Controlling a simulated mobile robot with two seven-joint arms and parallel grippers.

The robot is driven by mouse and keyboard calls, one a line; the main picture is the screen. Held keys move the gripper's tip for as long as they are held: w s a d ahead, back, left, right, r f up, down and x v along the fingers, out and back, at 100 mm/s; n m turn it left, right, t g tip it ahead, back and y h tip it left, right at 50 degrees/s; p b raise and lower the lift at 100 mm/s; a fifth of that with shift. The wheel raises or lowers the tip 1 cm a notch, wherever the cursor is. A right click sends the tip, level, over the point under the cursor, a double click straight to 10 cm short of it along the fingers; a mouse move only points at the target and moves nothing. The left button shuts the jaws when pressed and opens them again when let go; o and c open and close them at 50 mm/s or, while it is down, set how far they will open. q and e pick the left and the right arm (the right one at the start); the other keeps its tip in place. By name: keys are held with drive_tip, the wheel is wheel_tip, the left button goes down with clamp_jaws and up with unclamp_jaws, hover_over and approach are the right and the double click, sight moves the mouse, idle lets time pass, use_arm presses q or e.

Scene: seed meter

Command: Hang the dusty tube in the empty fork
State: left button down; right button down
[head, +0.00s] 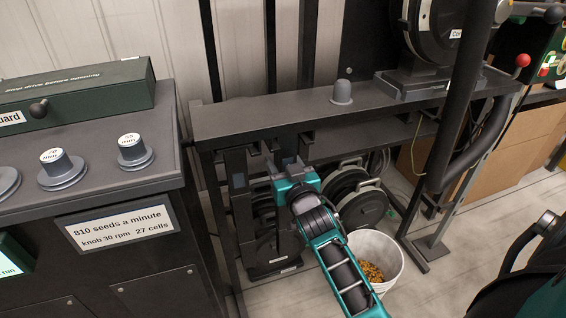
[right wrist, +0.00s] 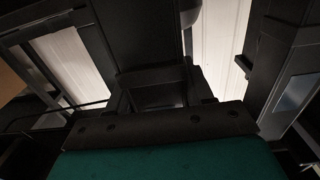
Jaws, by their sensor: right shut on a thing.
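My right gripper (head: 283,174) reaches in under the front edge of the dark bench and is shut on a dark upright tube (head: 288,160) with a small grey-blue window. In the right wrist view a dark body (right wrist: 148,45) fills the space ahead of the gripper. A second dark tube (head: 236,165), also with a window, hangs to the left; a similar windowed upright (right wrist: 292,95) shows at right in the wrist view. Fork-like brackets (head: 307,138) sit under the bench edge. Whether the held tube sits in a fork is hidden. Dust cannot be made out. My left gripper is out of view.
The bench (head: 300,113) carries a small grey knob (head: 342,92). Round discs (head: 360,200) sit under it. A white bucket (head: 390,247) of seeds stands beside my right arm. A control cabinet (head: 100,190) with knobs borders the left. A dark curved pipe (head: 465,160) stands right.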

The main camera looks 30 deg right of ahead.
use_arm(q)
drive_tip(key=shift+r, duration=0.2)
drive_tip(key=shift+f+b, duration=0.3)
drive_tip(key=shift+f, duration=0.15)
use_arm(e)
drive_tip(key=shift+f, duration=0.5)
drive_tip(key=shift+c, duration=1.8)
unclamp_jaws()
drive_tip(key=shift+f, duration=0.1)
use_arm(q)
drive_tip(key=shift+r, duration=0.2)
